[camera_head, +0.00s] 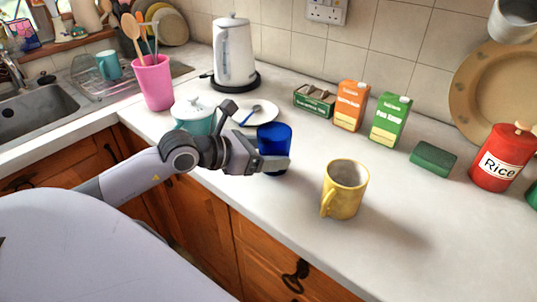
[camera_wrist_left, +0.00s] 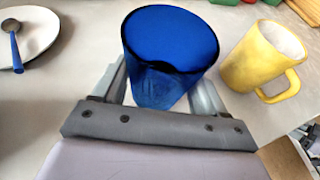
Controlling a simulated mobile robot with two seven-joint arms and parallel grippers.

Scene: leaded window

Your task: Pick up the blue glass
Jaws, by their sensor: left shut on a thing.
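The blue glass (camera_head: 273,140) is upright on or just over the white worktop, near its front edge. My left gripper (camera_head: 272,162) comes in from the left and is shut on the glass. In the left wrist view the blue glass (camera_wrist_left: 170,60) stands between the two fingers of my left gripper (camera_wrist_left: 163,88), one on each side. Whether its base touches the worktop cannot be told. My right gripper is not in either view.
A yellow mug (camera_head: 345,189) stands just right of the glass. A white plate with a blue spoon (camera_head: 251,114) lies behind it. A teal lidded pot (camera_head: 194,115) is behind my left arm. Cartons (camera_head: 351,105) stand farther back. The worktop (camera_head: 430,230) is clear at the front right.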

